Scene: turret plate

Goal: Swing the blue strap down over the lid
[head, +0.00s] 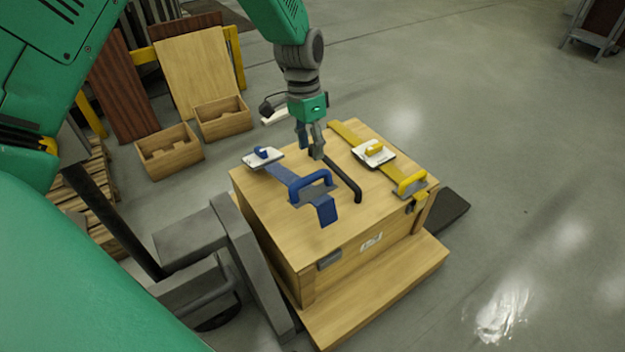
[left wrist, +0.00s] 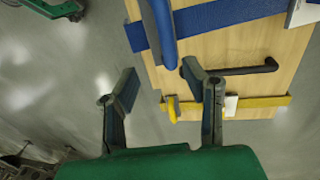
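The wooden crate (head: 340,262) has a lid with a blue strap (head: 280,174), hinged at a white plate. The strap carries a blue handle (head: 309,183) and a bent-down front end (head: 327,209). The front end looks raised above the lid, apart from the grey catch (head: 329,259) on the crate's front face. In the left wrist view the blue strap (left wrist: 222,14) passes beyond the crate's edge. My left gripper (head: 311,147) is over the lid, beyond the blue handle, pointing down. It also shows in the left wrist view (left wrist: 162,74), fingers apart and empty. My right gripper is not in view.
A yellow strap (head: 393,174) lies flat across the lid, its end at the front edge. A black bar handle (head: 345,179) stands between the straps, close to my left gripper. Small wooden boxes (head: 170,152) stand at the back left. The floor to the right is open.

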